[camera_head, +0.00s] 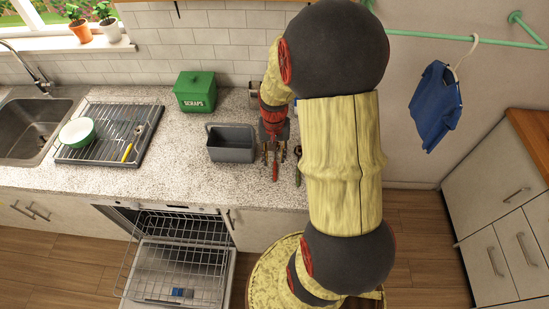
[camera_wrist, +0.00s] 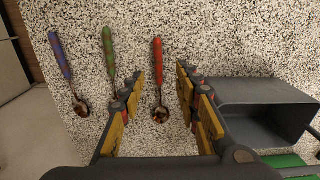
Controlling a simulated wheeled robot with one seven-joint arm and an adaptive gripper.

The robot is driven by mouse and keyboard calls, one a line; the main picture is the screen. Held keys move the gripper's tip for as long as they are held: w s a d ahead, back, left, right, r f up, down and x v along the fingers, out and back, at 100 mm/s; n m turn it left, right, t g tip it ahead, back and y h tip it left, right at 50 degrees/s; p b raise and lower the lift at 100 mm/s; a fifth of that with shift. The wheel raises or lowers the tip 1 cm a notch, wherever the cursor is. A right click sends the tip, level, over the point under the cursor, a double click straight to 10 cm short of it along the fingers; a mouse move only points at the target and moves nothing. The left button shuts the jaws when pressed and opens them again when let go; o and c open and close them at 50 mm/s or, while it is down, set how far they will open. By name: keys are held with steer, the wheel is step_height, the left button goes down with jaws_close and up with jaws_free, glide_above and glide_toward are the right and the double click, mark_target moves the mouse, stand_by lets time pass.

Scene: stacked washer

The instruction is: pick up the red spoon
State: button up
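The red spoon (camera_wrist: 158,57) lies on the speckled counter in the wrist view, its red handle pointing up the picture and its metal bowl nearer my gripper. My gripper (camera_wrist: 161,72) is open, with one finger on each side of the spoon. The fingers do not appear to touch it. Their height above it is hard to tell.
A green-handled spoon (camera_wrist: 108,48) and a blue-purple-handled spoon (camera_wrist: 60,54) lie left of the red one. The grey bin (camera_wrist: 265,108) is close on the right. A green scraps box (camera_head: 195,91) stands behind it. The dishwasher (camera_head: 180,265) is open below the counter.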

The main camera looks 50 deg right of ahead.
mark_target(275, 169)
steer(key=shift+s+f, duration=0.15)
steer(key=shift+f, duration=0.45)
steer(key=shift+d+f+b, duration=0.15)
steer(key=shift+f+b, duration=0.45)
steer(key=shift+f, duration=2.15)
steer(key=shift+c, duration=0.8)
jaws_close()
